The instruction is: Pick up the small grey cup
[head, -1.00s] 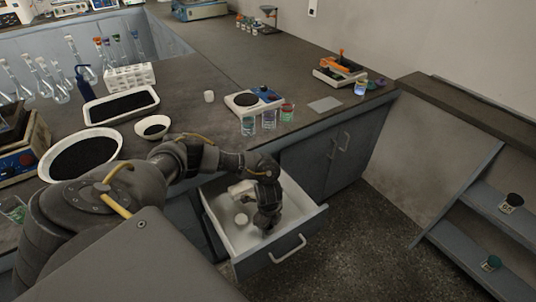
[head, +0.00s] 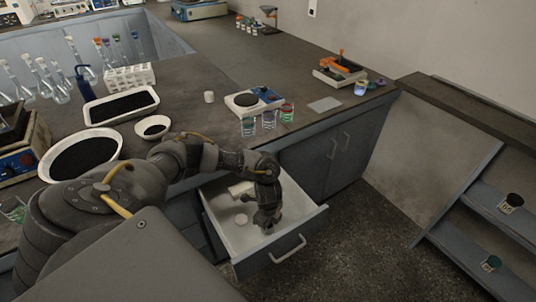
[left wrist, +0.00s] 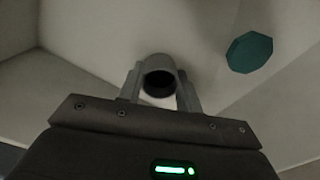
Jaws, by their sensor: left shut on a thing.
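The small grey cup (left wrist: 160,64) shows in the left wrist view, with its dark round mouth facing the camera. My left gripper (left wrist: 160,88) is shut on it, one finger on each side of the cup. In the head view my left arm reaches down into the open drawer, and the left gripper (head: 265,218) is low inside it. The cup cannot be made out in the head view. My right gripper is not in view.
The open white drawer (head: 224,238) has walls close around the gripper. A white round piece (head: 241,220) and a pale object (head: 241,188) lie in it. A teal piece (left wrist: 249,52) lies near the cup. Several beakers (head: 269,120) stand on the counter above.

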